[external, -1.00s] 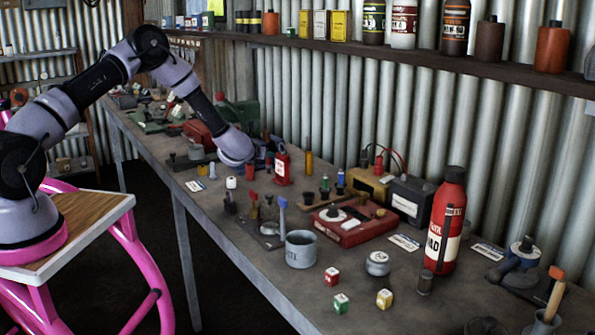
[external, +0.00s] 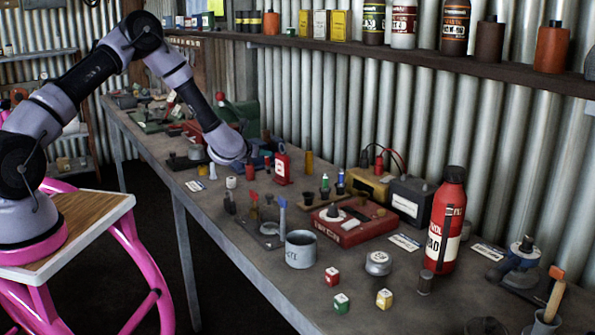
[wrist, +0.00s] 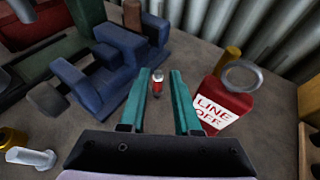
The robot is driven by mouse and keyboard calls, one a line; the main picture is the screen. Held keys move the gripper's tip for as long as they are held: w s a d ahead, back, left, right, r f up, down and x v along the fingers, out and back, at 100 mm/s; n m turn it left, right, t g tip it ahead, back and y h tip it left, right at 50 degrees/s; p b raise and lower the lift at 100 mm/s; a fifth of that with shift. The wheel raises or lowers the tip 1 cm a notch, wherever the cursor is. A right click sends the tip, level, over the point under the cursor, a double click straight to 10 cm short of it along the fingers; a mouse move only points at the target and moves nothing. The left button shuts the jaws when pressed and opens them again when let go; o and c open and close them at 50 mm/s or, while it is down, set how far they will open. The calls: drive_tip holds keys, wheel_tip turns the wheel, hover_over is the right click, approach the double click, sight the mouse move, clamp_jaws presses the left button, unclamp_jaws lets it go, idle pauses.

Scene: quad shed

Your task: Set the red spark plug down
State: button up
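The red spark plug (wrist: 157,84) is small, with a pale metal top and a red body. My fingers are hard to make out there.
A red "LINE OFF" tag with a metal ring (wrist: 222,105) stands close right of my fingers. A blue vise-like tool (wrist: 95,90) is close on the left. A grey mug (external: 300,250) and a red box (external: 350,230) stand nearer the camera.

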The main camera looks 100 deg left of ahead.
drive_tip(key=w+d+r+m+t+h, duration=0.2)
drive_tip(key=w+d+r+m, duration=0.55)
drive_tip(key=d, duration=0.55)
drive_tip(key=w+d+r+m+t+h, duration=0.35)
drive_tip(key=d+r+m, duration=0.6)
drive_tip(key=d, duration=0.35)
drive_tip(key=w+d+r+m+t+h, duration=0.2)
drive_tip(key=w+d+r+m, duration=0.55)
drive_tip(key=d, duration=0.55)
drive_tip(key=s+d+r+m+g+h, duration=0.1)
drive_tip(key=s+d+r+m+h, duration=0.1)
drive_tip(key=s+d+r+m, duration=0.5)
drive_tip(key=s+d+r+m+g+h, duration=0.1)
drive_tip(key=s+d+m, duration=0.3)
drive_tip(key=d+m, duration=0.7)
drive_tip(key=s+d+m, duration=0.4)
drive_tip(key=s+m, duration=0.2)
drive_tip(key=s, duration=0.2)
drive_tip(key=s+d+m+g, duration=0.1)
drive_tip(key=s+d+m, duration=0.2)
drive_tip(key=s+m, duration=0.4)
drive_tip(key=shift+s+d+r+h, duration=0.35)
drive_tip(key=shift+s+r, duration=0.05)
drive_tip(key=shift+s, duration=0.7)
